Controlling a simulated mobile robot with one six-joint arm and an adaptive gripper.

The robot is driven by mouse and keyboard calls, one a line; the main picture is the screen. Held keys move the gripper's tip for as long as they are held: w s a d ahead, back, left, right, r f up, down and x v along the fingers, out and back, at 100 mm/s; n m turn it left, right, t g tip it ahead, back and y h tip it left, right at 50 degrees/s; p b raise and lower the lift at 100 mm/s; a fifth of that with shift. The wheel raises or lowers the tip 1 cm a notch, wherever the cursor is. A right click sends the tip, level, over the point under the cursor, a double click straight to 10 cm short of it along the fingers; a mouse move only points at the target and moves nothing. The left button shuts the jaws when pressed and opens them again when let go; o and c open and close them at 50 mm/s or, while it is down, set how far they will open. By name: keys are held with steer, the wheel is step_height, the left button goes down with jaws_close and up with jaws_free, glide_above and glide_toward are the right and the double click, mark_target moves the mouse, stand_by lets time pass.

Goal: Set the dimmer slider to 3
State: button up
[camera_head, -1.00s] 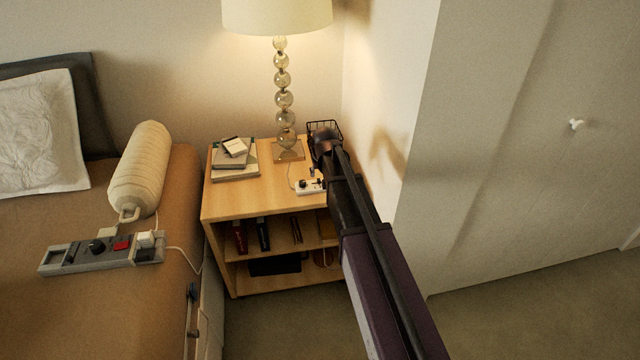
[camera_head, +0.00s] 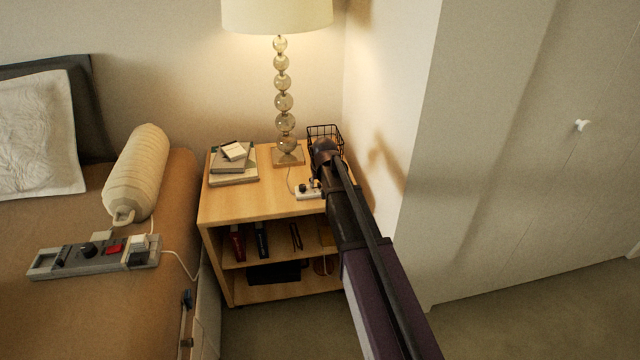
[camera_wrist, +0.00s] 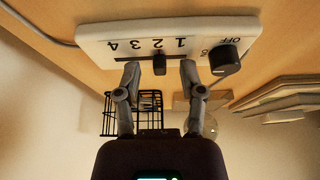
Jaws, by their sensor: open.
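The white dimmer panel (camera_wrist: 90,42) shows upside down in the wrist view, with the numbers 4, 3, 2, 1 from left to right. Its small dark slider handle (camera_wrist: 160,64) stands beside the 2. A round black knob (camera_wrist: 225,58) by the OFF mark is on the same panel, to the right. My gripper (camera_wrist: 159,74) is open, with one fingertip on each side of the slider handle; I cannot tell whether either touches it. In the head view the panel (camera_head: 304,193) lies on the nightstand, partly hidden by my gripper (camera_head: 318,184).
The nightstand (camera_head: 235,207) also bears a lamp (camera_head: 285,103), stacked books (camera_head: 233,178) and a black wire basket (camera_head: 325,132) close behind my arm. The wall is close on the right. A grey control strip (camera_head: 62,264) and a cream bolster (camera_head: 137,175) lie on the bed.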

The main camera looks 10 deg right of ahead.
jaws_close()
steer(key=shift+d, duration=0.95)
jaws_free()
steer(key=shift+a, duration=0.15)
